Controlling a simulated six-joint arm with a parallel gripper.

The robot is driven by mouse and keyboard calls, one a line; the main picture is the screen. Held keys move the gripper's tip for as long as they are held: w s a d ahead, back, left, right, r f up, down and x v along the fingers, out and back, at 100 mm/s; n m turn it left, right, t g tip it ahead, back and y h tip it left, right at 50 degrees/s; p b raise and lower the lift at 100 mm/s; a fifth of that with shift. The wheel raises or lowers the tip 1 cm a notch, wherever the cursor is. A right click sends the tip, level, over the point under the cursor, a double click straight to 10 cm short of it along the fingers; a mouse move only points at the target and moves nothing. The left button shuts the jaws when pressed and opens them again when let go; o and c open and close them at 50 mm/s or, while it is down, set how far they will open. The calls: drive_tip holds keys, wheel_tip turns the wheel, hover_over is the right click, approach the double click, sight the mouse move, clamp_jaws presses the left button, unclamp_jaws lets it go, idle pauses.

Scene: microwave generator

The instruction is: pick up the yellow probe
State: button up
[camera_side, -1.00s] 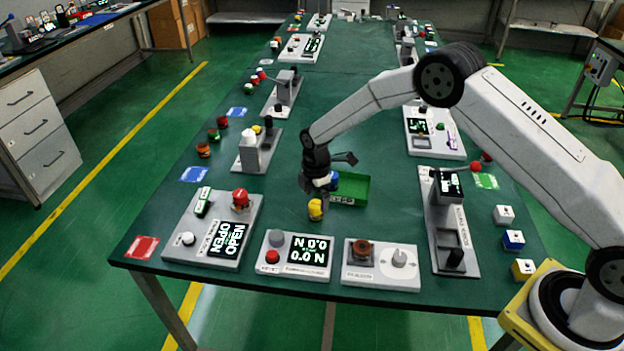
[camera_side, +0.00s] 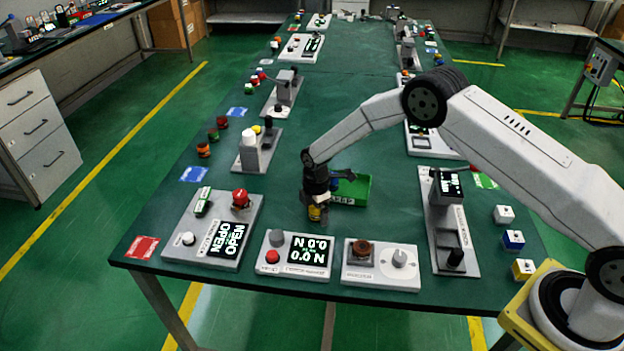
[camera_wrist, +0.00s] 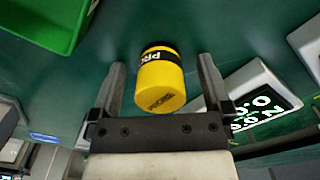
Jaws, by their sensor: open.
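The yellow probe (camera_wrist: 160,82) is a short yellow cylinder with a black band lettered "PRO". In the wrist view it lies between the two dark fingers of my gripper (camera_wrist: 160,85), which are apart with a gap on each side. In the side view my gripper (camera_side: 314,212) points down at the table, and the probe (camera_side: 315,213) shows only in part behind the fingers.
A green bin (camera_side: 352,190) stands just right of and behind my gripper. Panels with displays, such as the "0.0 N" one (camera_side: 292,254) and the "OPEN" one (camera_side: 212,228), line the front edge.

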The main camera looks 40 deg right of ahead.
idle(0.3)
clamp_jaws()
drive_tip(key=shift+r, duration=0.2)
drive_tip(key=shift+r, duration=0.95)
drive_tip(key=s+d+r, duration=0.1)
drive_tip(key=s+r, duration=0.9)
drive_tip(key=s, duration=0.4)
drive_tip(key=shift+r, duration=0.35)
drive_tip(key=shift+d, duration=0.1)
